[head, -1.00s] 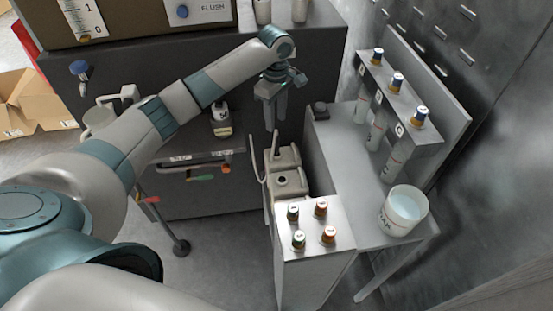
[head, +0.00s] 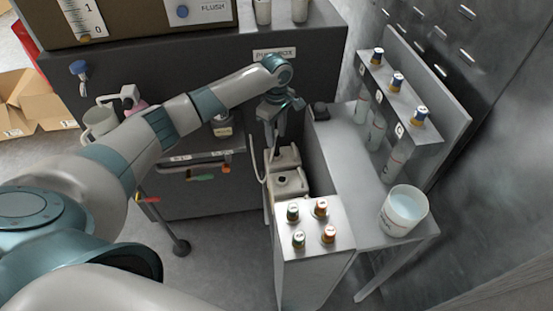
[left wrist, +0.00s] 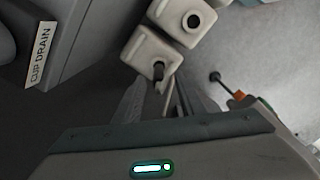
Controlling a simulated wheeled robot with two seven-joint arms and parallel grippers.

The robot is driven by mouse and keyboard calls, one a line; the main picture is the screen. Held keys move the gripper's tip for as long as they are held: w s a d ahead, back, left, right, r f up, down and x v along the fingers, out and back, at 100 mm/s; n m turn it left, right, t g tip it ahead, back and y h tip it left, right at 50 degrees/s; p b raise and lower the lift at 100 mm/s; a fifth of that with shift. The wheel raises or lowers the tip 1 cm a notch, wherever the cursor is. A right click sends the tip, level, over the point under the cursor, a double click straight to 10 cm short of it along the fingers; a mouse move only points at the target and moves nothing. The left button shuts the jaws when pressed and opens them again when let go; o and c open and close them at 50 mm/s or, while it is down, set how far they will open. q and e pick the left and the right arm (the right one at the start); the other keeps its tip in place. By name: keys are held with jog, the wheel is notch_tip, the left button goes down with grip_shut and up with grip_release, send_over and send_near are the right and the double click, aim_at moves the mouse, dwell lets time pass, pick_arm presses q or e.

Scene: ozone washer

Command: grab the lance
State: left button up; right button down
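Two beige canisters stand in a row, the rear one (head: 286,157) and the front one (head: 292,183). A dark upright stub, which looks like the top of the lance (left wrist: 158,70), stands in one canister's opening in the left wrist view. A pale hose (head: 256,165) curves beside the canisters. My left gripper (head: 274,138) points down over the rear canister. In the left wrist view its fingers (left wrist: 160,98) are apart, with the stub just beyond the gap. It appears empty. In the head view the gripper hides most of the lance. My right gripper is not in view.
A grey cabinet with several capped vials (head: 321,208) stands in front of the canisters. A bench with a white bucket (head: 404,210) and a rack of tubes (head: 397,82) is at the right. A dark machine wall (head: 325,60) rises behind.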

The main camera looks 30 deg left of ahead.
aim_at(277, 142)
pick_arm(q)
jog(key=shift+f, duration=2.25)
jog(key=shift+w, duration=0.1)
grip_shut()
